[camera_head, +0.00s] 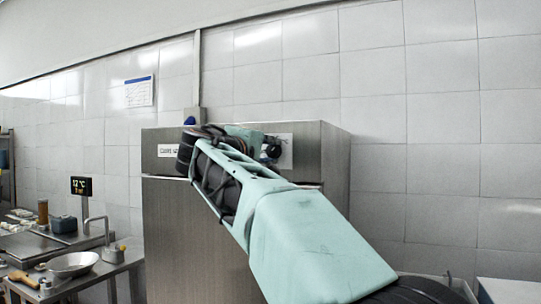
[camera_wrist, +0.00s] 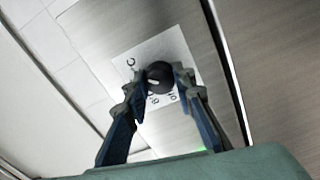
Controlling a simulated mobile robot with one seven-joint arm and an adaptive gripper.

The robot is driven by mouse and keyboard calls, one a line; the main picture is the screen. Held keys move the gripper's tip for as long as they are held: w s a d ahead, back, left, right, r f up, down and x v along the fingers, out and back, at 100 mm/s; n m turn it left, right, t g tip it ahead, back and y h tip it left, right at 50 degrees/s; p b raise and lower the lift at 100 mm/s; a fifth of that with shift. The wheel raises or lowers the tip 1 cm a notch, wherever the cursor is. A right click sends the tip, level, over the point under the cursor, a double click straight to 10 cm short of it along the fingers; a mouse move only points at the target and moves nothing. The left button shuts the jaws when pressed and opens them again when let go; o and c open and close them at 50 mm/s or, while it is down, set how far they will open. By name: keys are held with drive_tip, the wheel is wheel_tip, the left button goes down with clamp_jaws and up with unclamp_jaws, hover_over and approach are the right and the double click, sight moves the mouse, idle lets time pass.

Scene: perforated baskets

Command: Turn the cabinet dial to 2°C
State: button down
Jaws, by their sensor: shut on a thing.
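The cabinet (camera_head: 190,235) is a tall brushed-metal unit in the middle of the head view. Its dial (camera_head: 271,148) is a dark knob on a white label at the upper front, partly behind my arm. In the wrist view the black dial (camera_wrist: 159,73) sits on the white scale plate (camera_wrist: 140,58), with some digits and a "C" showing. My gripper (camera_wrist: 159,78) has one finger on each side of the dial and is shut on it. The fingers and knob hide part of the scale, so the setting cannot be read.
The tiled wall is behind the cabinet.

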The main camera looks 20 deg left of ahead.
idle(0.4)
drive_tip(key=c, duration=1.6)
unclamp_jaws()
drive_tip(key=shift+s, duration=0.1)
drive_tip(key=s, duration=1.1)
drive_tip(key=shift+s+a, duration=0.4)
drive_tip(key=shift+a, duration=0.05)
